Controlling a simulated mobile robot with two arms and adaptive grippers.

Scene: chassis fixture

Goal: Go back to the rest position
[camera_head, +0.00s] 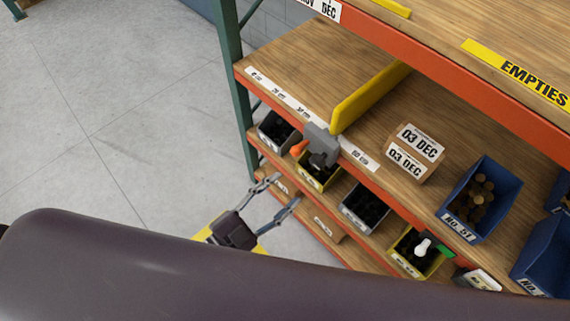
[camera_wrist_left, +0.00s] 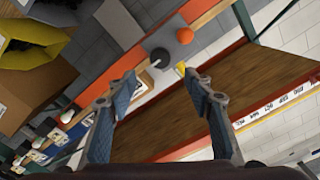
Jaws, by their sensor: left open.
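My left gripper (camera_head: 285,190) is open in front of the rack, beside its lower shelves in the head view. Its two fingers are spread with nothing between them. In the left wrist view the open fingers (camera_wrist_left: 161,78) point toward the rack, with a dark round part and an orange knob (camera_wrist_left: 185,36) beyond them. My right gripper is not in view. A large dark arm link of mine covers the bottom of the head view.
The rack has an orange-edged wooden shelf (camera_head: 300,65) with a yellow divider (camera_head: 368,97), a box marked 03 DEC (camera_head: 413,152) and blue bins (camera_head: 481,198). Small bins (camera_head: 366,208) fill the level below. A grey fixture (camera_head: 321,145) sits at the shelf edge. The floor (camera_head: 110,100) at left is clear.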

